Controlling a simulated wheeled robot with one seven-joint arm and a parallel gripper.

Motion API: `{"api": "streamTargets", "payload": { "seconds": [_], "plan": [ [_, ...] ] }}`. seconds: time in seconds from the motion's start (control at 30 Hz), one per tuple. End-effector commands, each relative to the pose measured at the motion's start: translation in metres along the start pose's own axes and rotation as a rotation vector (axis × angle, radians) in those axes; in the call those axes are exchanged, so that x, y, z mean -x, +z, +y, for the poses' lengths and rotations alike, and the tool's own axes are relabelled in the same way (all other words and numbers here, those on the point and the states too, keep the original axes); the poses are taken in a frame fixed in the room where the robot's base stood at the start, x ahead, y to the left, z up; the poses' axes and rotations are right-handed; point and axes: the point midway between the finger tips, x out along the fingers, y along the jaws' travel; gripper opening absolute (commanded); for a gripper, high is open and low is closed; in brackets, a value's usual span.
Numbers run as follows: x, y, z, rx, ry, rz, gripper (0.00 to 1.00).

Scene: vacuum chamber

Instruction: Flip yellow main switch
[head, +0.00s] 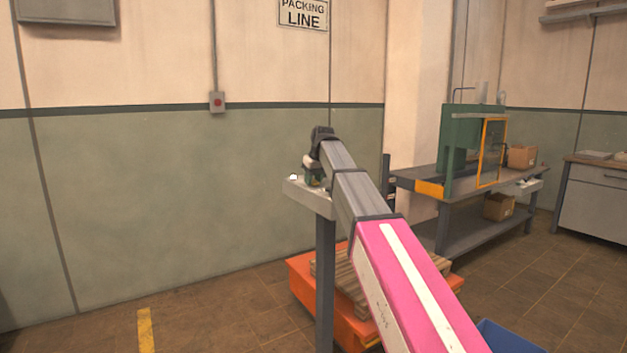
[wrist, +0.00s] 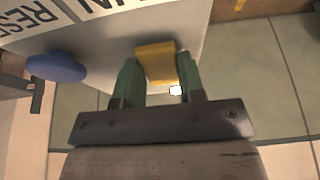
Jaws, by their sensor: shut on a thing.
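The yellow main switch (wrist: 156,62) sticks out from the edge of a light grey panel (wrist: 110,35) in the wrist view. My gripper (wrist: 155,85) has one green finger on each side of the switch and is shut on it. In the head view my arm reaches to a small grey control box (head: 310,197) on a post, and my gripper (head: 315,177) is at its top, mostly hidden by the wrist. The switch cannot be made out in the head view.
A blue round button (wrist: 57,67) sits left of the switch on the panel, near partly cut-off black lettering. An orange cart with a wooden pallet (head: 345,280) stands behind the post. A bench with a green machine (head: 458,135) is to the right. Floor at front left is clear.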

Motion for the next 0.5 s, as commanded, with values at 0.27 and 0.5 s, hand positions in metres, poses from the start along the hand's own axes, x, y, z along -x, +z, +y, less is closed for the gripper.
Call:
{"api": "streamTargets", "payload": {
  "seconds": [0.27,0.5],
  "plan": [
    [-0.0011,-0.0100,0.0013,0.001,-0.001,-0.233,0.12],
    [-0.0016,-0.0096,0.0002,0.001,0.000,-0.367,0.12]
  ]
}}
